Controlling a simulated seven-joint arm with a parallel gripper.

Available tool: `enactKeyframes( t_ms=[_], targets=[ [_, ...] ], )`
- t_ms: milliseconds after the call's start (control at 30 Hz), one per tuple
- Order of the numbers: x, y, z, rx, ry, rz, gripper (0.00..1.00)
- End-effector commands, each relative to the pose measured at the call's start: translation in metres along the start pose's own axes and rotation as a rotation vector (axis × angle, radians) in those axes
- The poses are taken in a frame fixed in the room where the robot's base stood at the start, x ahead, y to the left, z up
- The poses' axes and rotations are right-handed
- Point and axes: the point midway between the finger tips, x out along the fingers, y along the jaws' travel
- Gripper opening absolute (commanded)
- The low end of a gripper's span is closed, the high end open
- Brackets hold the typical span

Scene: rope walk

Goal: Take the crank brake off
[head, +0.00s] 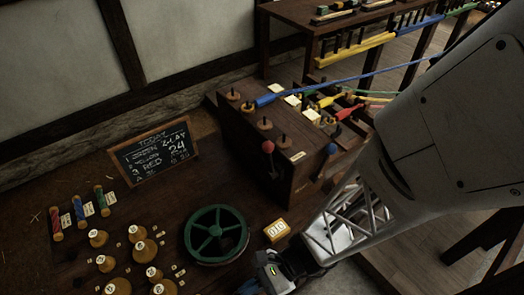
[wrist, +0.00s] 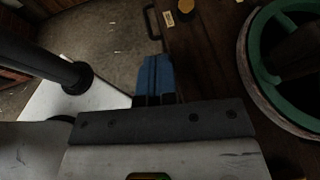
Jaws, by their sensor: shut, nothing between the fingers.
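The wooden crank box (head: 262,165) stands near the middle of the head view. A lever with a red ball knob (head: 268,147) rises at its near front edge, and one with a blue ball knob (head: 331,149) stands at its right end. I cannot tell which part is the crank brake. My gripper (head: 248,288) is at the bottom edge of the head view, apart from the box, partly cut off. In the wrist view its blue fingers (wrist: 154,80) are together with nothing between them, over the bench's edge.
A green spoked wheel (head: 216,235) lies on the bench left of my gripper; it also shows in the wrist view (wrist: 258,60). A yellow counter (head: 277,230) sits beside it. Several brass-coloured weights (head: 139,249), spools (head: 78,207) and a chalkboard (head: 153,152) are farther left. Coloured ropes (head: 350,78) run right.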

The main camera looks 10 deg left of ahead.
Motion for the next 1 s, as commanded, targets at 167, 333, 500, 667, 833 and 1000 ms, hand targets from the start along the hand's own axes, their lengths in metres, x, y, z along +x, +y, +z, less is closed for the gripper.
enactKeyframes(
  t_ms=[167, 333, 500, 667, 833, 1000],
  targets=[
    [0.000, 0.001, 0.002, 0.001, -0.006, 0.003, 0.00],
    [-0.004, 0.001, 0.004, 0.001, -0.005, 0.002, 0.00],
    [-0.014, 0.001, 0.009, -0.001, -0.003, 0.000, 0.00],
    [-0.025, 0.001, 0.015, 0.000, -0.003, -0.001, 0.00],
    [-0.039, 0.001, 0.022, -0.002, -0.001, -0.003, 0.00],
    [-0.052, 0.001, 0.030, -0.002, -0.001, -0.002, 0.00]
  ],
)
